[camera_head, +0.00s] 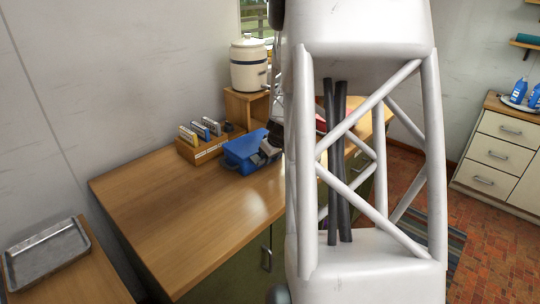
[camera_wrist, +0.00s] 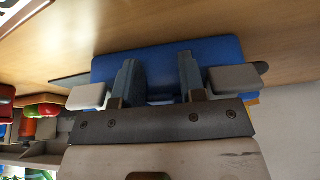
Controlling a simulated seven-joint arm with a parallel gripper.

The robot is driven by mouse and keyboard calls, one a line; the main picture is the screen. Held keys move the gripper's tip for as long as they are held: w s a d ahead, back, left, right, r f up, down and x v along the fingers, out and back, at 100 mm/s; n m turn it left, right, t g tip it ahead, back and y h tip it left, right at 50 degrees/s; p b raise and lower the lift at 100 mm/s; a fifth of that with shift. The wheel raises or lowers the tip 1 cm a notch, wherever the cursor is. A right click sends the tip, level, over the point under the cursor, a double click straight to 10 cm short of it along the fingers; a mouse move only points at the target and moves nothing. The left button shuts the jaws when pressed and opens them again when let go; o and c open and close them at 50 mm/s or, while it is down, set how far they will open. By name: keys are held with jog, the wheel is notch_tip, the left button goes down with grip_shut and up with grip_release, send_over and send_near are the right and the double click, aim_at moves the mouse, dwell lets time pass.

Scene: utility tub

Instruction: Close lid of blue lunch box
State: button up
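The blue lunch box (camera_head: 241,151) stands on the wooden worktop, against the small wooden rack. Its right part is hidden by my gripper and arm, and I cannot tell how far its lid is open. My gripper (camera_head: 270,147) is at the right side of the box, partly hidden by my arm. In the wrist view, the two fingers of my gripper (camera_wrist: 160,75) stand apart with nothing clearly between them. A flat blue panel of the lunch box (camera_wrist: 215,53) lies just beyond the fingertips; I cannot tell whether they touch.
A wooden rack (camera_head: 208,149) with several small items stands behind the box. A cream crock (camera_head: 248,66) sits on a wooden stand (camera_head: 240,107). A red object (camera_head: 348,117) shows behind my arm. The worktop (camera_head: 185,215) is clear at front left. A metal tray (camera_head: 47,250) lies far left.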

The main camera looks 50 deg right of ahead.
jog(key=shift+d+r, duration=0.1)
jog(key=shift+r, duration=0.25)
jog(key=shift+s+r, duration=0.1)
jog(key=shift+r, duration=0.35)
jog(key=v, duration=0.6)
jog(key=shift+s+r, duration=0.2)
jog(key=shift+r, duration=0.05)
